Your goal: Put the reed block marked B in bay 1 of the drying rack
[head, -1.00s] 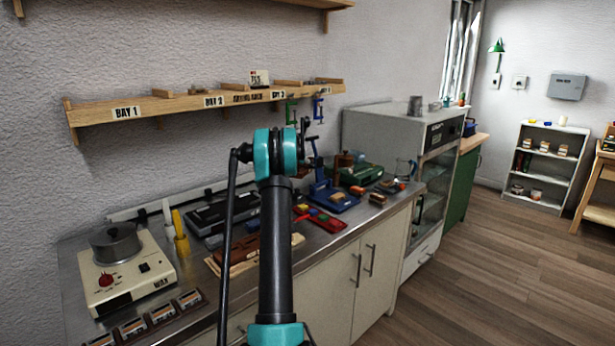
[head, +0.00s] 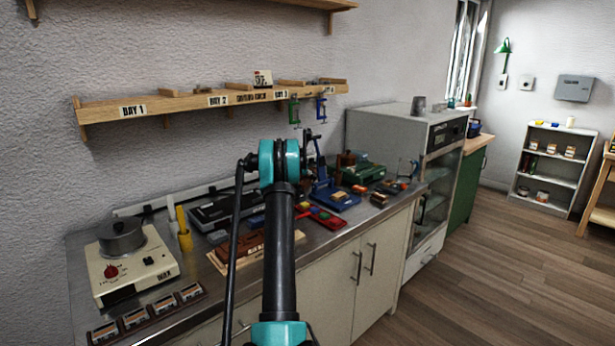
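The wooden drying rack (head: 185,107) is a long shelf on the left wall. Bay 1 is the left end of the shelf, marked by the BAY 1 label (head: 133,111), and nothing shows standing on it. I cannot pick out the reed block marked B; the markings on the blocks are too small to read. A brown wooden block holder (head: 240,247) lies on the metal bench, partly hidden by my arm. My gripper (head: 313,146) shows as a small dark shape beyond my teal wrist, over the bench and right of bay 1. Its fingers are too unclear to tell their state.
A hotplate with a grey pot (head: 121,238) stands at the bench's left end. The floor at right is clear.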

